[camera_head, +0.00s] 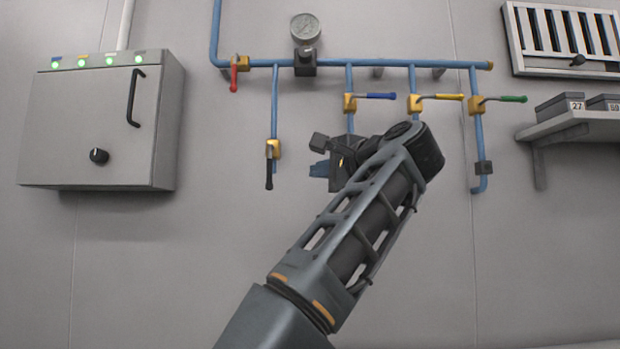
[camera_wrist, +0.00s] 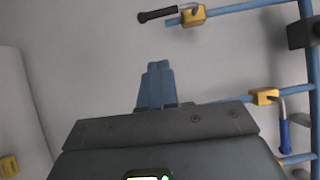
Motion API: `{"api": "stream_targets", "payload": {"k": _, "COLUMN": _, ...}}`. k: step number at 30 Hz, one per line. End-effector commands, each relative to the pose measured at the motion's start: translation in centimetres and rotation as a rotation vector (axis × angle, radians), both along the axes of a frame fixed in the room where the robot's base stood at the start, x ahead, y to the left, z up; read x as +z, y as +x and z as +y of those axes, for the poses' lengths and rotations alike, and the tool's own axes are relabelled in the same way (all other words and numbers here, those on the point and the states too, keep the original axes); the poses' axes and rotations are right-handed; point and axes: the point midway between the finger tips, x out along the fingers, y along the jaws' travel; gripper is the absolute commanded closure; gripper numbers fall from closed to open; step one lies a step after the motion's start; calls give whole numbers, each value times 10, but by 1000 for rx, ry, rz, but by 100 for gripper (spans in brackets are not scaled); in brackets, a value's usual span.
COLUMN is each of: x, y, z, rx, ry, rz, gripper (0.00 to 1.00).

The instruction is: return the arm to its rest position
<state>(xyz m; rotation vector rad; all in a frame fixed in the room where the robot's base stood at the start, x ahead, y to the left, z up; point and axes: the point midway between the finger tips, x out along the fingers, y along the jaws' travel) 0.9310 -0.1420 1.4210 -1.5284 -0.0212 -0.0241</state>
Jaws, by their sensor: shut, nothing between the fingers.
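My arm reaches up from the bottom of the head view and bends at a dark joint below the valves. My gripper (camera_head: 320,169) points left there, in front of the wall, between the black-handled valve (camera_head: 272,150) and the blue-handled valve (camera_head: 350,102). In the wrist view my gripper (camera_wrist: 156,86) shows its blue fingers together, with nothing between them. Bare grey wall lies beyond the tips. The black-handled valve (camera_wrist: 193,15) is at the top of that view, apart from the fingers. The blue-handled valve (camera_wrist: 264,97) is at the right.
Blue pipes (camera_head: 400,62) carry a gauge (camera_head: 305,28), a red-handled valve (camera_head: 241,62), a yellow-handled valve (camera_head: 414,103) and a green-handled valve (camera_head: 477,104). A grey cabinet (camera_head: 75,130) hangs left. A shelf (camera_head: 585,127) and a vent (camera_head: 562,40) are right. The lower wall is clear.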

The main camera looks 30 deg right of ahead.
Motion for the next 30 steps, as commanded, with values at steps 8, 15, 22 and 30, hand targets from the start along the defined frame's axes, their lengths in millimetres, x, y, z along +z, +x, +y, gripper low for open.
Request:
{"api": "stream_targets", "payload": {"k": 8, "x": 0, "y": -12, "z": 0, "rx": 0, "ry": 0, "rz": 1, "gripper": 100}}
{"api": "stream_targets", "payload": {"k": 15, "x": 0, "y": -12, "z": 0, "rx": 0, "ry": 0, "rz": 1, "gripper": 100}}
{"api": "stream_targets", "payload": {"k": 22, "x": -1, "y": -12, "z": 0, "rx": 0, "ry": -1, "rz": 2, "gripper": 100}}
{"api": "stream_targets", "payload": {"k": 30, "x": -48, "y": -4, "z": -6, "rx": -87, "ry": -138, "rz": 44, "gripper": 100}}
